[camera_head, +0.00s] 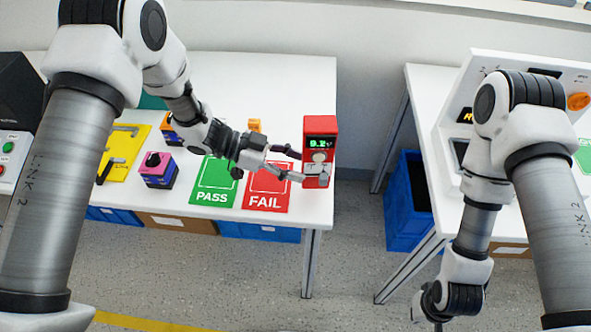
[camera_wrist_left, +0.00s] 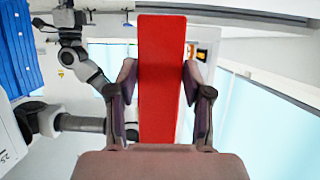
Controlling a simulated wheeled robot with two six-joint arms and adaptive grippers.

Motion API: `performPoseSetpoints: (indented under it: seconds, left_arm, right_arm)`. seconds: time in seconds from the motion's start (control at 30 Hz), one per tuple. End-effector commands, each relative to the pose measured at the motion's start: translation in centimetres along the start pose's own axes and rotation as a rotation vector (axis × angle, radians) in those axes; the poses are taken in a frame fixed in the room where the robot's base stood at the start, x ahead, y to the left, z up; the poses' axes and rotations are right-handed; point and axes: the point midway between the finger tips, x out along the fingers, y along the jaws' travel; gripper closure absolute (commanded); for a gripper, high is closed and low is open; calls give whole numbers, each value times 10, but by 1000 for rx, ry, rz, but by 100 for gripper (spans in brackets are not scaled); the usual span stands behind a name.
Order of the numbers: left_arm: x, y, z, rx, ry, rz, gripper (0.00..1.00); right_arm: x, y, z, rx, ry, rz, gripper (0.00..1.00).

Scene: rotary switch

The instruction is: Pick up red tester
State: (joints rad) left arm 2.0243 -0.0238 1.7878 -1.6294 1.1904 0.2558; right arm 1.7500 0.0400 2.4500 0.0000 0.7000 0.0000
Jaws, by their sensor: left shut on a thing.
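The red tester (camera_head: 321,127) is a tall red box with a green-lit display and a round pale knob, upright at the right end of the left table. My left gripper (camera_head: 300,166) reaches it from the left and is shut on it. In the left wrist view, the tester (camera_wrist_left: 160,85) shows as a plain red face between the two fingers of my left gripper (camera_wrist_left: 160,78), one along each side. Whether its base touches the table is not clear. My right arm hangs at the lower right; its gripper (camera_head: 438,324) is cut off by the bottom edge.
Green PASS (camera_head: 214,180) and red FAIL (camera_head: 268,188) mats lie left of the tester. A pink-and-purple switch box (camera_head: 157,170) and a yellow tool board (camera_head: 122,150) stand farther left. A gap separates this table (camera_head: 270,75) from the right one, with a blue bin (camera_head: 402,210) below.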

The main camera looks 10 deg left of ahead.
Motion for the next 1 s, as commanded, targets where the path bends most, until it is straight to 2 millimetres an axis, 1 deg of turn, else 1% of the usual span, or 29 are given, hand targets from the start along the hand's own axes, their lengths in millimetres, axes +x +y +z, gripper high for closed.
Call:
performPoseSetpoints:
  seconds: [0.03, 0.17, 0.27, 0.37, 0.4, 0.5, 0.6, 0.73, 1.0]
  left_arm:
    - [-2, 1, -6, 2, 1, -1, 100]
    - [0, 31, -7, -3, 0, 2, 100]
    - [1, 58, -9, -3, 0, 2, 100]
    - [2, 88, -12, -4, 1, 2, 100]
    - [3, 101, -13, -5, 0, 3, 100]
    - [4, 128, -17, -3, 0, 2, 100]
    - [4, 146, -20, -1, 1, 0, 100]
    - [4, 158, -22, 0, 1, 0, 100]
    - [4, 160, -23, 1, 1, -1, 100]
  right_arm:
    - [4, 0, 0, 0, 0, 0, 100]
    - [8, 0, 0, 0, 0, 0, 100]
    - [13, 0, 0, 0, 0, 0, 100]
    - [19, 0, 0, 0, 0, 0, 100]
    - [21, 0, 0, 0, 0, 0, 100]
    - [26, 0, 0, 0, 0, 0, 100]
    - [28, 0, 0, 0, 0, 0, 100]
    - [29, 0, 0, 0, 0, 0, 100]
    - [29, 0, 0, 0, 0, 0, 100]
